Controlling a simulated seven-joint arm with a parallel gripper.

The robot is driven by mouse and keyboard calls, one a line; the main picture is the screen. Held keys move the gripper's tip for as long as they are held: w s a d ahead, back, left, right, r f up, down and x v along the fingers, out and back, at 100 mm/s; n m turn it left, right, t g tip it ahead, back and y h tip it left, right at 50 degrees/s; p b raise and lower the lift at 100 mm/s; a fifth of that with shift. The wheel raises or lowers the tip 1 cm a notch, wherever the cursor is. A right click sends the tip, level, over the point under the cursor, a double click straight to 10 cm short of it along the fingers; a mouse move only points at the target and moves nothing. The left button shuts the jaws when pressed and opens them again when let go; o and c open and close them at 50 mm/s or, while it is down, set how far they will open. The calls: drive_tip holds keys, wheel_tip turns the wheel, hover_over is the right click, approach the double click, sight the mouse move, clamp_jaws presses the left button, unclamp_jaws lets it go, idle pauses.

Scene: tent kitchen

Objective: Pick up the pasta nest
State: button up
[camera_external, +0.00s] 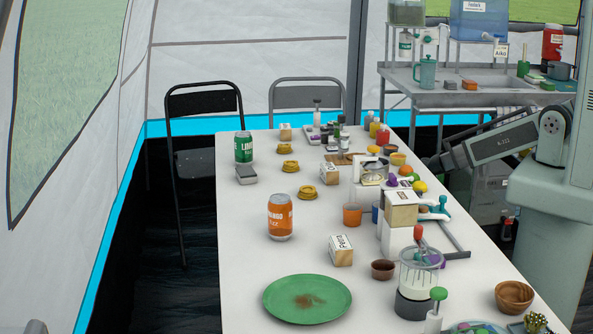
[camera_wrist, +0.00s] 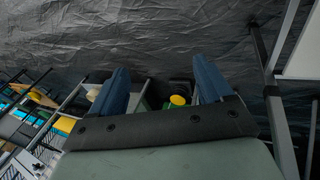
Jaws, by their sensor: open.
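Three yellow pasta nests lie on the white table in the external view. The nearest nest (camera_external: 307,192) is in the middle of the table, another nest (camera_external: 290,166) is behind it, and the farthest nest (camera_external: 284,148) is beyond that. My gripper (camera_wrist: 160,85) shows two blue fingers spread apart in the wrist view, with nothing held between them. In the external view my arm reaches in from the right, with its end low beside the table's right edge, well away from the nests. The fingers cannot be made out there.
A white carton (camera_external: 341,250) and green plate (camera_external: 307,299) are nearer. Jars, cups and a blender (camera_external: 418,270) crowd the right side. The table's left strip is clear.

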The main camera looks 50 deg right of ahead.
drive_tip(key=w+d+r+m+t+h, duration=0.25)
drive_tip(key=w+d+r+m, duration=0.35)
drive_tip(key=w+d+r, duration=0.55)
drive_tip(key=w+d+r+m+t+h, duration=0.1)
drive_tip(key=w+d+r+m+h, duration=0.2)
drive_tip(key=w+d+r+m, duration=0.8)
drive_tip(key=w+a+r+n+t, duration=0.1)
drive_tip(key=w+a+r, duration=0.3)
drive_tip(key=a+r, duration=0.95)
drive_tip(key=w+a+r+t, duration=0.1)
drive_tip(key=w+a+r, duration=0.3)
drive_tip(key=a+r, duration=0.95)
drive_tip(key=a+f+n+y, duration=0.1)
drive_tip(key=a+f+y, duration=0.2)
drive_tip(key=a, duration=1.1)
drive_tip(key=n+g+y, duration=0.4)
drive_tip(key=n+y, duration=0.3)
drive_tip(key=n, duration=0.1)
hover_over(308, 187)
wheel_tip(308, 187, down, 2)
drive_tip(key=f, duration=0.1)
drive_tip(key=shift+h, duration=0.25)
drive_tip(key=f, duration=0.7)
drive_tip(key=shift+w+a, duration=0.15)
drive_tip(key=shift+w, duration=0.1)
drive_tip(key=shift+s+d+f, duration=0.1)
drive_tip(key=shift+f, duration=1.2)
drive_tip(key=shift+s+d+f, duration=0.1)
drive_tip(key=shift+f, duration=1.2)
